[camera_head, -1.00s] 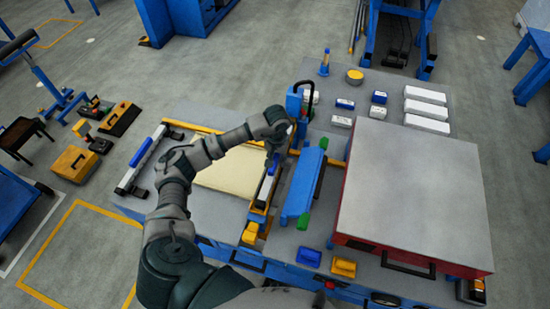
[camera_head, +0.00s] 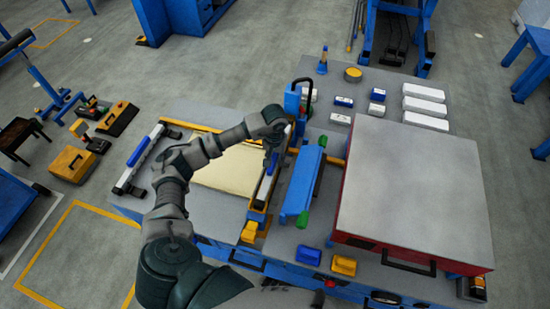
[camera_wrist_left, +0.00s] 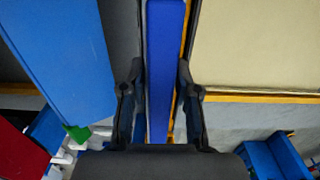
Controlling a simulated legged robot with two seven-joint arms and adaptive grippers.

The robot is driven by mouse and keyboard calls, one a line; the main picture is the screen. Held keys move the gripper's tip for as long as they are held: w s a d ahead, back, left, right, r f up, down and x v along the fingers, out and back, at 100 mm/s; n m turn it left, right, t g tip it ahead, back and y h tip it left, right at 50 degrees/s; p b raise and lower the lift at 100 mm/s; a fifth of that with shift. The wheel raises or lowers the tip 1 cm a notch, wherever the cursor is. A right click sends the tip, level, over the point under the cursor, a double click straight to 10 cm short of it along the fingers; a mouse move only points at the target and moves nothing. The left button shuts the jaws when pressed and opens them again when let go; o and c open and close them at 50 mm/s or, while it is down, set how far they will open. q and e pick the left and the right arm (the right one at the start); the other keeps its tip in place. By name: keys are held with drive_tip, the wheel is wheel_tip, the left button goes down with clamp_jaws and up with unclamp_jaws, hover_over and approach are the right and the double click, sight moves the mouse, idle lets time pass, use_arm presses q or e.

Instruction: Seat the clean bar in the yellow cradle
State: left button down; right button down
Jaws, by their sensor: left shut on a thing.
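A long bar with a blue top (camera_head: 266,187) lies lengthwise along the yellow cradle (camera_head: 257,216), beside the cream panel. My left gripper (camera_head: 272,158) is over the far part of this bar and shut on it. In the left wrist view the blue bar (camera_wrist_left: 165,70) runs between the two fingers of the left gripper (camera_wrist_left: 160,95). A yellow edge shows along the bar's right side there. Whether the bar touches the cradle's bottom is hidden. My right gripper is not in view.
A similar blue and white bar (camera_head: 141,152) with black ends lies on the left of the table. The cream panel (camera_head: 230,170) is left of the cradle. A blue beam (camera_head: 303,185) with green ends is close on its right, then a large grey-topped red box (camera_head: 410,190).

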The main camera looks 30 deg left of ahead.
use_arm(q)
drive_tip(key=shift+f, duration=0.1)
drive_tip(key=c, duration=0.8)
unclamp_jaws()
drive_tip(key=shift+o, duration=0.2)
wheel_tip(320, 180, up, 12)
drive_tip(key=shift+a, duration=0.15)
